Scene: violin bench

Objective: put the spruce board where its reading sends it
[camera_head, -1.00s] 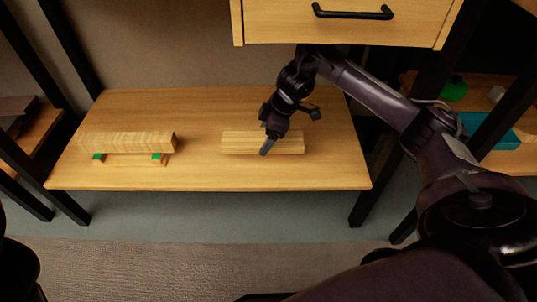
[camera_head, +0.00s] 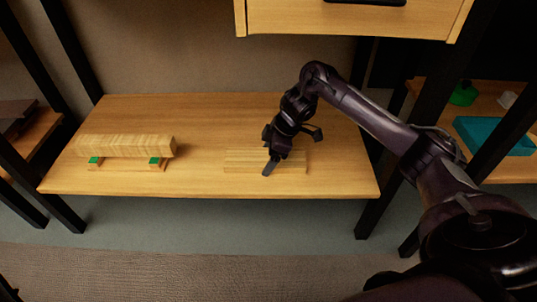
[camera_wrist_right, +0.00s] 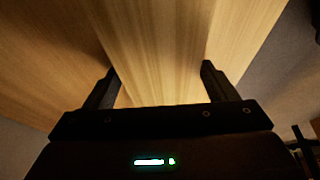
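A pale wooden board (camera_head: 240,161) lies flat on the right half of the wooden bench top (camera_head: 200,185). A thicker pale wooden block (camera_head: 125,146) rests on supports with green pads at the left. I cannot tell from looks alone which is the spruce board, and no reading shows. My right gripper (camera_head: 276,158) points down over the right board. In the right wrist view its two fingers (camera_wrist_right: 164,85) are apart, with a pale board (camera_wrist_right: 155,45) between them. I cannot tell whether they touch it. My left gripper is not in view.
A drawer (camera_head: 350,18) with a black handle hangs above the bench. A side shelf at the right holds a teal tray (camera_head: 495,135) and a green item (camera_head: 463,95). Black frame posts stand at both sides. Bench space between the block and the board is clear.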

